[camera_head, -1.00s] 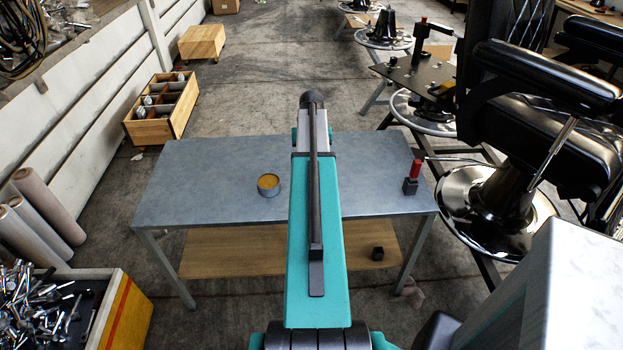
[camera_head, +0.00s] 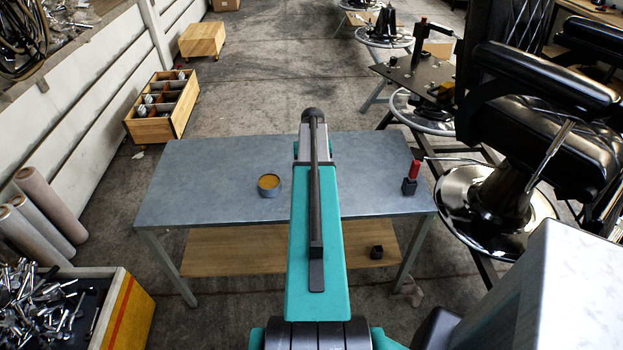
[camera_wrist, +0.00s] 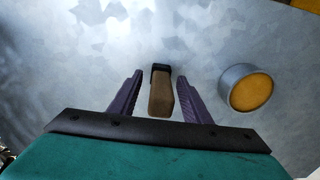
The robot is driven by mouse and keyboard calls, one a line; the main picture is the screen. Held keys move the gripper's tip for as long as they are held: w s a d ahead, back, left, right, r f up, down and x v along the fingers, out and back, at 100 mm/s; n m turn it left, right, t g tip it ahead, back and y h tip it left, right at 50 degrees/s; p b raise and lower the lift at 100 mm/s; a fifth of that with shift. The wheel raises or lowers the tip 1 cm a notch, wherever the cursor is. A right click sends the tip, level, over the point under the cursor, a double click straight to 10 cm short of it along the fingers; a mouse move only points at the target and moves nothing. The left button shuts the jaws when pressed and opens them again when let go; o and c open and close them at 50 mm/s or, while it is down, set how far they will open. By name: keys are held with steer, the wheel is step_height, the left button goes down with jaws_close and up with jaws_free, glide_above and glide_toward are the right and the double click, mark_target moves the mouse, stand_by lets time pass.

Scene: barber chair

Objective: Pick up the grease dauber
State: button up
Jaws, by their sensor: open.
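In the wrist view, a short brown block-shaped piece with a black end (camera_wrist: 161,97), which looks like the grease dauber, lies over the grey table top. My gripper (camera_wrist: 160,76) is open, with one purple finger on each side of the dauber. Gaps show between it and both fingers, and I cannot tell their height difference. In the head view my arm hides the dauber and gripper. A round tin of yellow grease (camera_wrist: 250,89) stands right of the gripper in the wrist view; it also shows left of my arm in the head view (camera_head: 268,186).
The grey table (camera_head: 215,165) is mostly clear. A red-topped piece on a black block (camera_head: 409,186) stands near its right edge. A small black block (camera_head: 376,252) is on the lower shelf. A barber chair (camera_head: 535,120) stands to the right.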

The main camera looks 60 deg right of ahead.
steer(key=shift+c, duration=0.5)
jaws_close()
steer(key=shift+r, duration=0.15)
steer(key=shift+r+b, duration=0.75)
steer(key=shift+r, duration=0.7)
steer(key=s+a+r+b, duration=0.1)
steer(key=s+a+b, duration=0.2)
steer(key=s+a, duration=0.6)
steer(key=a, duration=0.4)
steer(key=shift+s+r+b, duration=0.15)
steer(key=shift+r+b, duration=0.25)
